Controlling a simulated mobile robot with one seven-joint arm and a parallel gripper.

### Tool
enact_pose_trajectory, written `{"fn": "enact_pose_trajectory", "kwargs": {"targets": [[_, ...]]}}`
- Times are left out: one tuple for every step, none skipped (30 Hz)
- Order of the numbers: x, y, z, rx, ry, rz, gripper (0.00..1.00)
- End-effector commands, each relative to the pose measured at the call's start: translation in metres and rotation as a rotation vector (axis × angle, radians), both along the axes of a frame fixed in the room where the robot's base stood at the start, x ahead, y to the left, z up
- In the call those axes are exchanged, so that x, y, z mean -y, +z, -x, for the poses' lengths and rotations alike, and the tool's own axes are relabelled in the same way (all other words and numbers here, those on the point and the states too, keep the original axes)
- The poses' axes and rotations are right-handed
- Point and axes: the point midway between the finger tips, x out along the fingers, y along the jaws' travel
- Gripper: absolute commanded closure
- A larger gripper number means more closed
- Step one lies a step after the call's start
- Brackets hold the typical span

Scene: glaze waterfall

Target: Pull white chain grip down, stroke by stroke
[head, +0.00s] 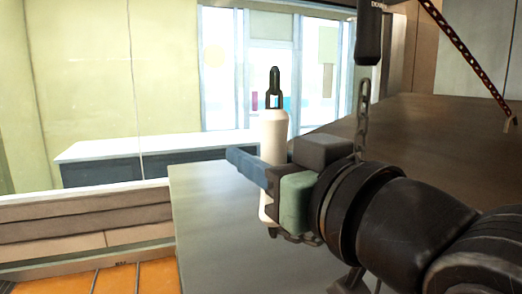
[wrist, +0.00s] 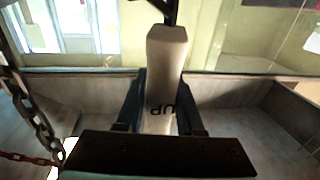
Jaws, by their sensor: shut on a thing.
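The white chain grip (head: 273,135) stands upright in the head view, with a dark fitting at its top. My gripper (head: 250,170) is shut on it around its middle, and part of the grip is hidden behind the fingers. In the wrist view the white grip (wrist: 165,60) lies between the two dark fingers of my gripper (wrist: 159,100).
A dark chain (head: 363,115) hangs close behind my wrist, and a black handle (head: 368,35) hangs above it. The chain also shows at the left in the wrist view (wrist: 35,120). A grey surface (head: 205,215) lies below. A rusty chain (head: 465,52) slants at upper right.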

Motion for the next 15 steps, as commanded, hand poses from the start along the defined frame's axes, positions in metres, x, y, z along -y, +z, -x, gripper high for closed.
{"fn": "enact_pose_trajectory", "kwargs": {"targets": [[-0.0024,-0.0112,-0.0007,-0.022,0.007,0.005,1.0],[-0.0024,-0.0116,-0.0007,-0.022,0.007,0.005,1.0],[-0.0024,-0.0119,-0.0007,-0.022,0.006,0.005,1.0],[-0.0024,-0.0119,-0.0007,-0.022,0.006,0.005,1.0],[-0.0023,-0.0118,-0.0007,-0.022,0.006,0.006,1.0],[-0.0023,-0.0116,-0.0007,-0.022,0.006,0.006,1.0],[-0.0023,-0.0114,-0.0007,-0.022,0.006,0.006,1.0],[-0.0023,-0.0113,-0.0007,-0.022,0.006,0.006,1.0],[-0.0022,-0.0111,-0.0008,-0.022,0.006,0.006,1.0],[-0.0022,-0.011,-0.0008,-0.022,0.006,0.006,1.0],[-0.0022,-0.0109,-0.0008,-0.022,0.006,0.006,1.0],[-0.0021,-0.0108,-0.0007,-0.021,0.006,0.006,1.0],[-0.0021,-0.0107,-0.0007,-0.021,0.005,0.006,0.62],[-0.0021,-0.0104,-0.0007,-0.021,0.005,0.006,0.56],[-0.0019,-0.01,-0.0007,-0.019,0.005,0.005,0.49]]}}
